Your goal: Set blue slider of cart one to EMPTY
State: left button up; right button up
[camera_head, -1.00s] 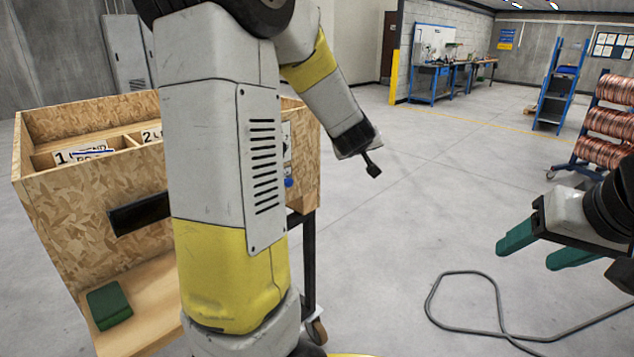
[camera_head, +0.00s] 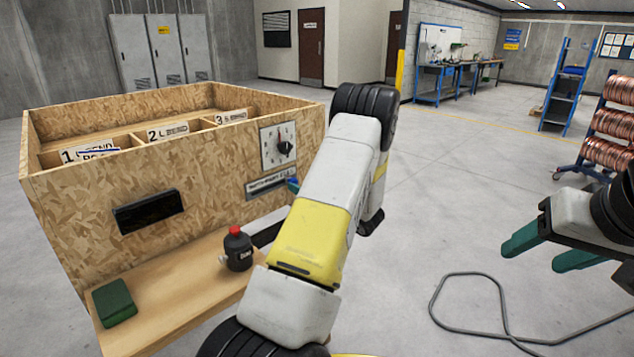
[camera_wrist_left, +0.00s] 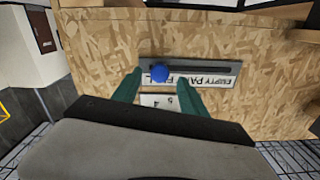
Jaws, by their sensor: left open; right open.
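The cart is a plywood box (camera_head: 75,210) with a slider plate (camera_head: 262,187) on its front. In the left wrist view the plate (camera_wrist_left: 215,69) appears upside down, with EMPTY at the right. The blue slider knob (camera_wrist_left: 160,73) sits at the left part of the slot, toward the opposite end. My left gripper (camera_wrist_left: 158,85) is open, with its green fingers either side of the knob; contact is not visible. In the head view my left arm hides most of this gripper. My right gripper (camera_head: 545,252) is open and empty, away at the right.
A dial (camera_head: 280,145) is above the slider plate.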

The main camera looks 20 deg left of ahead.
aim_at(294, 182)
pick_arm(q)
jog(key=shift+x, duration=2.25)
jog(key=shift+w, duration=0.1)
grip_shut()
